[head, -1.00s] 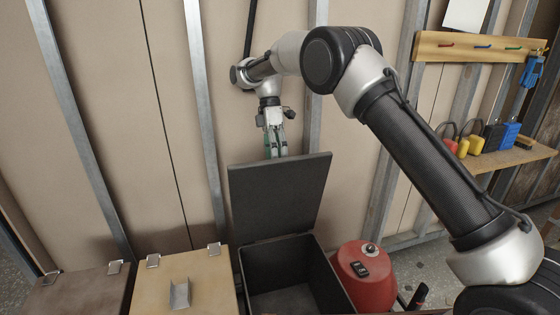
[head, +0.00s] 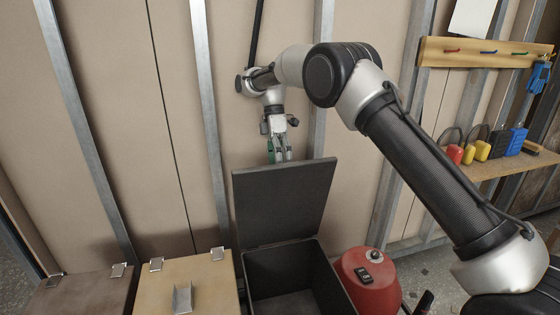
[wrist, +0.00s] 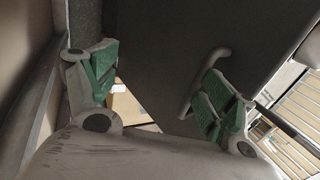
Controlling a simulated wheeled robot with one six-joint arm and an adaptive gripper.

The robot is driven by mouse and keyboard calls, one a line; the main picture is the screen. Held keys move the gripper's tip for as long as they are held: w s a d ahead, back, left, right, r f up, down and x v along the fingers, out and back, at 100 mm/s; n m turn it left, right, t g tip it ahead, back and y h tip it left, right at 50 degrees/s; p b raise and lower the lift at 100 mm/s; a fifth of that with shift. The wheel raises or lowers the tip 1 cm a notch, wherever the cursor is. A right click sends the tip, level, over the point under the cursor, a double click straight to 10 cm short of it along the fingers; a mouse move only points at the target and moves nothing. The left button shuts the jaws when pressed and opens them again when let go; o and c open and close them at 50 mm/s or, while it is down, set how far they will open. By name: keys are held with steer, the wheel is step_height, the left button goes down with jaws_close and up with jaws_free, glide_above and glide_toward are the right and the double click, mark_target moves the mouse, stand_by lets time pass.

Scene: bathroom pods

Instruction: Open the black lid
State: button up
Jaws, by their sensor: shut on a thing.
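The black lid (head: 284,203) stands raised, close to upright, at the back of its open black box (head: 262,268) in the head view. My gripper (head: 280,156) is at the lid's top edge, with its fingertips partly hidden behind it. In the wrist view, the dark lid panel (wrist: 150,60) fills the middle, with a bar handle (wrist: 205,78) beside the right finger. My gripper (wrist: 158,95) has its green-padded fingers on either side of part of the lid and is shut on it; the exact contact is hard to see.
A light wooden box (head: 205,287) and a brown box (head: 82,292) stand shut to the left. A red canister (head: 368,285) stands right of the black box. A wall with metal studs (head: 208,110) is close behind my gripper. A shelf (head: 505,164) with padlocks is at right.

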step_height(320, 180, up, 2)
steer(key=shift+w+r, duration=0.1)
steer(key=shift+r, duration=0.1)
steer(key=c, duration=0.7)
step_height(320, 180, up, 8)
steer(key=shift+f, duration=0.2)
steer(key=shift+c, duration=0.2)
steer(key=shift+c, duration=0.5)
